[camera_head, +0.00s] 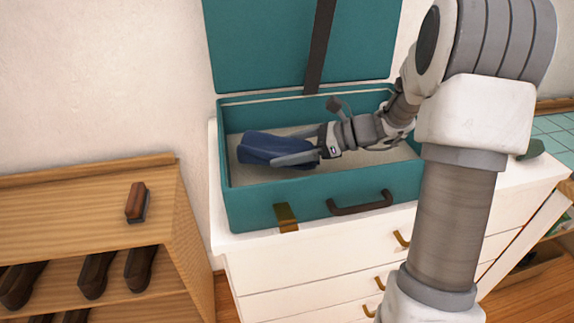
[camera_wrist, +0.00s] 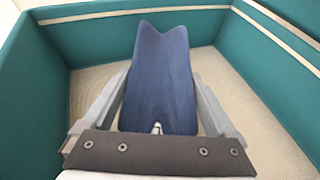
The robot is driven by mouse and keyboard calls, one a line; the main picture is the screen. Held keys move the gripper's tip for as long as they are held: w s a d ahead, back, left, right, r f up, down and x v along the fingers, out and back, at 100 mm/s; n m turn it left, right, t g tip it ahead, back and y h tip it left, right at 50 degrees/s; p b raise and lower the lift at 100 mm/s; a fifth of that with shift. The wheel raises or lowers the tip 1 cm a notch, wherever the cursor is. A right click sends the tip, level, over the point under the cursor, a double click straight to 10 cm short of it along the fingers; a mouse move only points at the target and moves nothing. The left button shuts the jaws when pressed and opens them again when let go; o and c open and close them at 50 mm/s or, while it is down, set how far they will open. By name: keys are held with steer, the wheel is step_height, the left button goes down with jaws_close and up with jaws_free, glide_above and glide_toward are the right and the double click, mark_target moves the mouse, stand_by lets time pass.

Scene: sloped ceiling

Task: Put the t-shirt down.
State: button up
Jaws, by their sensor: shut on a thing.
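The t-shirt (camera_head: 262,148) is a dark blue folded bundle inside the open teal suitcase (camera_head: 265,215), toward its left end. It also shows in the wrist view (camera_wrist: 160,75), lying between the two grey fingers. My gripper (camera_head: 292,150) reaches into the suitcase from the right and is shut on the t-shirt, with one finger along each side. I cannot tell whether the t-shirt's underside touches the suitcase floor (camera_wrist: 95,88). The part of the t-shirt nearest the palm is hidden in the wrist view.
The suitcase stands on a white dresser (camera_head: 300,265), its lid (camera_head: 270,45) raised at the back with a dark strap. A wooden shoe rack (camera_head: 70,210) stands at left with a brush (camera_head: 137,202) on top. Suitcase walls surround my gripper; bare floor shows around the t-shirt.

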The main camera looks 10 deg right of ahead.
mark_target(287, 174)
steer(key=shift+f+b, duration=0.55)
steer(key=shift+f, duration=1.4)
steer(key=shift+f, duration=0.2)
steer(key=o, duration=1.2)
steer(key=shift+c, duration=0.2)
steer(key=shift+r, duration=0.3)
steer(key=p+v, duration=0.2)
steer(key=v, duration=1)
steer(key=shift+f, duration=0.1)
